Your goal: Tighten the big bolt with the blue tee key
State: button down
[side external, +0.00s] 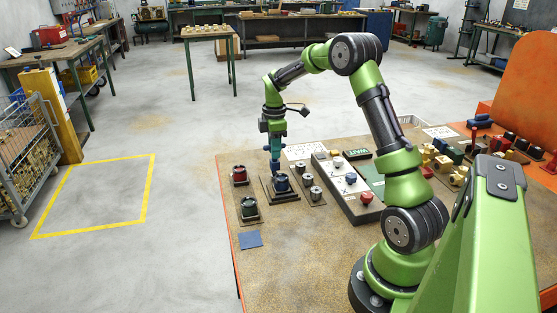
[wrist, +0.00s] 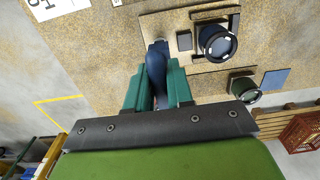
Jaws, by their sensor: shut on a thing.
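My gripper (side external: 274,148) points down over the left part of the bench, its teal fingers shut on the blue tee key. In the wrist view my gripper (wrist: 157,84) has the blue tee key (wrist: 156,64) between its two fingers. The key's far end reaches over a plate (wrist: 190,78) that carries a dark cylinder with a blue-ringed top (wrist: 217,42). In the side view this cylinder (side external: 281,184) stands just below and right of the key (side external: 275,168). I cannot make out the big bolt for certain; the key's tip may hide it. I cannot tell whether the tip touches anything.
A red-topped cylinder (side external: 239,175) and a green one (side external: 249,208) stand close by on the left. Small metal knobs (side external: 315,194) and a button panel (side external: 350,188) are on the right. A blue square (side external: 250,240) lies near the front edge.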

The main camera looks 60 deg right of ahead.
jog(key=shift+f, duration=1.15)
dwell(1.8)
jog(key=shift+m, duration=1.2)
